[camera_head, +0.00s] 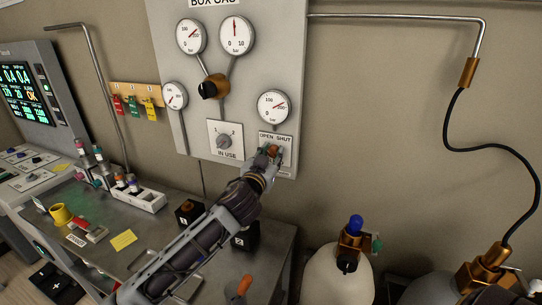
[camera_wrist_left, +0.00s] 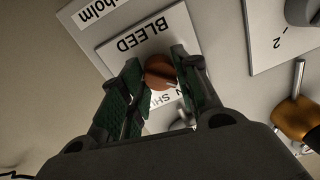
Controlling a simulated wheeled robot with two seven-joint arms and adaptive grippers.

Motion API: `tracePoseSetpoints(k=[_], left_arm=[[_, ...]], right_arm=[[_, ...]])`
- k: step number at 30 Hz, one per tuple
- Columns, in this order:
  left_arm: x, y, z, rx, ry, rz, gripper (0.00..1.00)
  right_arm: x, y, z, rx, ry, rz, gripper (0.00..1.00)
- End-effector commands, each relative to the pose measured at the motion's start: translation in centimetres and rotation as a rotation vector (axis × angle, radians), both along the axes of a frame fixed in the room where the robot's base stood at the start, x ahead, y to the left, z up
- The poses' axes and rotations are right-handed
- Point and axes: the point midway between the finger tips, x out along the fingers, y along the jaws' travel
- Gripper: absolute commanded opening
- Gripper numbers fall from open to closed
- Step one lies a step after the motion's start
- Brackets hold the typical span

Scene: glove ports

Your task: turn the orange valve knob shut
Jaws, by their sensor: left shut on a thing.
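The orange valve knob (camera_head: 270,150) is on the plate marked OPEN and SHUT (camera_head: 287,143), low on the grey gas panel (camera_head: 240,100). My left gripper (camera_head: 271,155) reaches up to it and is shut on it, hiding much of it in the head view. In the left wrist view, the rounded orange knob (camera_wrist_left: 160,71) sits between the two green-padded fingers of my left gripper (camera_wrist_left: 157,76). The plate there reads BLEED (camera_wrist_left: 155,32), upside down. The knob's exact angle is hard to tell. My right gripper is not in view.
Beside the knob is the grey selector marked IN USE (camera_head: 224,141). Gauges and a brass-and-black knob (camera_head: 213,87) are above. A bench (camera_head: 150,240) with a tube rack (camera_head: 138,196) lies below left. Gas cylinders (camera_head: 338,275) stand below right.

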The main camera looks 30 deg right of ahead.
Motion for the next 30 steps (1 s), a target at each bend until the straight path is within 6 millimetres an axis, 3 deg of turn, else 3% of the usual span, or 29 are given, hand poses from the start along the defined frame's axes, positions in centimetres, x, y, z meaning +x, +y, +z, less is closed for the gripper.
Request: tracePoseSetpoints(k=[14,30], left_arm=[[-0.05,-0.05,-0.07,0.087,-0.097,-0.001,0.08],[-0.04,-0.04,-0.10,0.351,-0.393,-0.001,0.08]], right_arm=[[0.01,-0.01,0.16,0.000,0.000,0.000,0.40],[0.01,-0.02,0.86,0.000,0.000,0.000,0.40]])
